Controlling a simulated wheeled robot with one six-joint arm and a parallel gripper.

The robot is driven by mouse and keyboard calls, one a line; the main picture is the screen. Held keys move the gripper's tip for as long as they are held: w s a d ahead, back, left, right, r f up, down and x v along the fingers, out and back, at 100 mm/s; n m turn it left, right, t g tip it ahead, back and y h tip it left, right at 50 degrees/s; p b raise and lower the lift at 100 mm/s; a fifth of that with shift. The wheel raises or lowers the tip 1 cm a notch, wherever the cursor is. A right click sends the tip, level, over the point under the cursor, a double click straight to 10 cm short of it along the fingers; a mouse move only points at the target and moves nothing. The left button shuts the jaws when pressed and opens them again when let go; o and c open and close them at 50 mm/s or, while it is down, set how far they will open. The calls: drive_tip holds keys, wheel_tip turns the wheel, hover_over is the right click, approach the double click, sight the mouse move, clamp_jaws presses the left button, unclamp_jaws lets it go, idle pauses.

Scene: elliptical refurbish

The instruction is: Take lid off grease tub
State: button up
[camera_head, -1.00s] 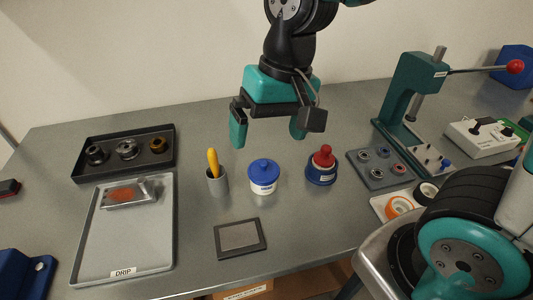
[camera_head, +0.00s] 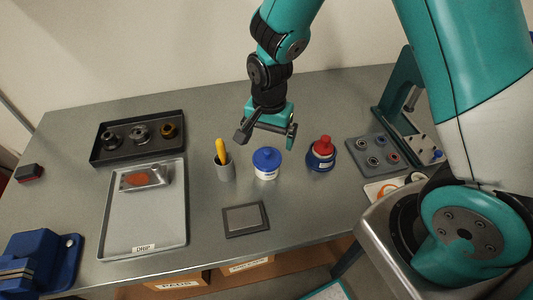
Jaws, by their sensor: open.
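The grease tub (camera_head: 265,174) is a small white tub standing upright on the bench, just right of a grey cup. Its blue lid (camera_head: 267,157), with a raised knob, sits on top of it. My gripper (camera_head: 266,140) is open and empty, its jaws spread left and right. It appears behind and above the lid in the picture, apart from it. How high it is above the lid I cannot tell exactly.
A grey cup with a yellow-handled tool (camera_head: 224,160) stands close left of the tub. A blue container with a red top (camera_head: 321,154) stands to the right. A dark framed pad (camera_head: 245,219) lies in front. A drip tray (camera_head: 115,235) is at left; bare bench (camera_head: 205,240) lies between.

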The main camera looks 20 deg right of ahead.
sight(268, 151)
drive_tip(key=shift+f+p, duration=1)
drive_tip(key=shift+f, duration=1.95)
drive_tip(key=c, duration=0.7)
